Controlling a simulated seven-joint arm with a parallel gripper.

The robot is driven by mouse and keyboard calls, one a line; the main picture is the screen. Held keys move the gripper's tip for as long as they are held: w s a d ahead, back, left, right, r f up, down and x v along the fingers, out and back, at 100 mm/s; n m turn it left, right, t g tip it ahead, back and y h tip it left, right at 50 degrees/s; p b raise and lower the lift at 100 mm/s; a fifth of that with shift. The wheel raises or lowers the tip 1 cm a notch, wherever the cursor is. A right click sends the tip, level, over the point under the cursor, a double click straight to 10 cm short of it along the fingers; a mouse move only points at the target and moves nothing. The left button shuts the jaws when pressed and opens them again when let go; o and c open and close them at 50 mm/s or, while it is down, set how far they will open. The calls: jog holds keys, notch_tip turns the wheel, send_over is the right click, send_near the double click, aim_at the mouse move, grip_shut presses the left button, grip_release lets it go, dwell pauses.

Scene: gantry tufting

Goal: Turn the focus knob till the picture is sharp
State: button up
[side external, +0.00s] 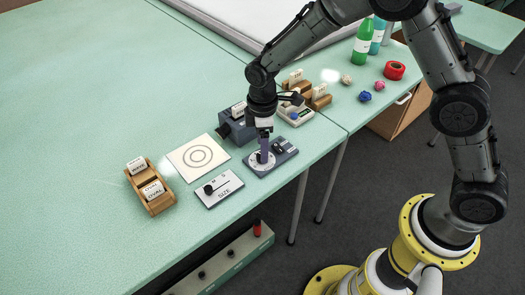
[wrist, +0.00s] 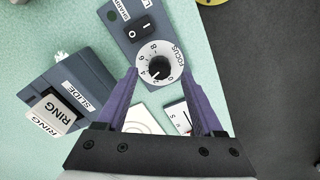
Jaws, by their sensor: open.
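The focus knob (wrist: 159,67) is black with a white numbered dial, on a blue-grey control box (wrist: 127,22) beside a black rocker switch. The box also shows in the side view (side external: 283,146). My gripper (wrist: 157,72) is open, with its purple fingers on either side of the dial, pointing down over the box (side external: 264,158). I cannot tell whether they touch the knob. The knob's pointer seems to lie near the 2. The picture (side external: 198,157) shows grey concentric rings on a white square; its edges look soft, but it is small.
A blue-grey projector (side external: 237,129) holds a slide marked RING (wrist: 53,113). A SIZE slider panel (side external: 219,190) lies in front of the picture. A wooden rack (side external: 158,204) with slides stands at left. Bottles (side external: 363,43) and red tape (side external: 394,70) are at the back right. The far left table is clear.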

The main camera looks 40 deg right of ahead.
jog(key=shift+f, duration=1.45)
grip_shut()
